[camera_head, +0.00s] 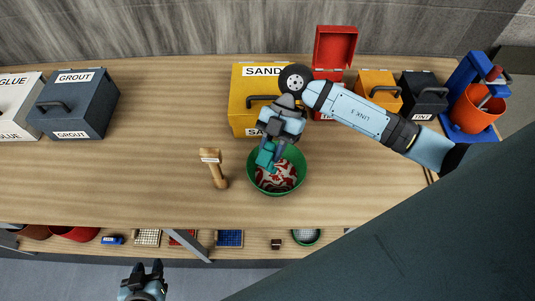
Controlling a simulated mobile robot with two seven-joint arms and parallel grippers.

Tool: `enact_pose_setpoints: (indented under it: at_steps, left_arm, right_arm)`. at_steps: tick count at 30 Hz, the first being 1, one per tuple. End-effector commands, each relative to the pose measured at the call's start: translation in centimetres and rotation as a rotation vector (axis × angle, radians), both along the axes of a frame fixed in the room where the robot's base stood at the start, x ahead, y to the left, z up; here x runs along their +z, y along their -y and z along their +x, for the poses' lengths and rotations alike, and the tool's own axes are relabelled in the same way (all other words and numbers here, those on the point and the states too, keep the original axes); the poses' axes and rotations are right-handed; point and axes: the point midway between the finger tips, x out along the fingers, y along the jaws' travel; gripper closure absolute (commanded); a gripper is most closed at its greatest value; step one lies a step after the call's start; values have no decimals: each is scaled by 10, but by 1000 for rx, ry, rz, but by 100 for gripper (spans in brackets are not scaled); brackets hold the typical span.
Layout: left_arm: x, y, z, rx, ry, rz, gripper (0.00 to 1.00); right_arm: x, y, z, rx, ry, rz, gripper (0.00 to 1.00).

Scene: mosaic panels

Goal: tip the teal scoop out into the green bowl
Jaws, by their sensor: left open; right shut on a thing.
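The green bowl (304,177) stands on the wooden bench with a red-and-white patterned content (280,177) inside. My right gripper (275,143) is over the bowl's upper left part and is shut on the teal scoop (266,157). The scoop points down over the bowl. Its handle is mostly hidden by the gripper, and I cannot tell whether anything is left in it. My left gripper (146,268) is open and empty, low in the view in front of the bench edge.
A wooden mallet-like tool (216,168) lies left of the bowl. The yellow SAND box (240,108) stands behind it. The bench's left middle is clear.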

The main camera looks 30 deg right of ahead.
Motion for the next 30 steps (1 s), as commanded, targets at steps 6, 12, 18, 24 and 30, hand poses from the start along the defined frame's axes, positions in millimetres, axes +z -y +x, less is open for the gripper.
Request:
enact_pose_setpoints:
  at_steps: [6, 12, 18, 24, 30]
  left_arm:
    - [-1, 1, -1, -2, -2, -1, 60]
    - [-5, 1, -2, -4, -4, 3, 60]
    - [-7, 1, -2, -17, 4, 12, 60]
    - [-8, -2, -2, -32, 15, 25, 60]
    - [-17, -1, -4, -34, 9, 25, 60]
  right_arm:
    - [-1, 13, 10, -3, -87, 120, 100]
    - [-6, 24, 17, -2, -165, 227, 100]
    - [-10, 35, 25, -2, -241, 334, 100]
    - [-15, 45, 33, -2, -317, 441, 100]
    - [-21, 54, 39, -2, -387, 541, 100]
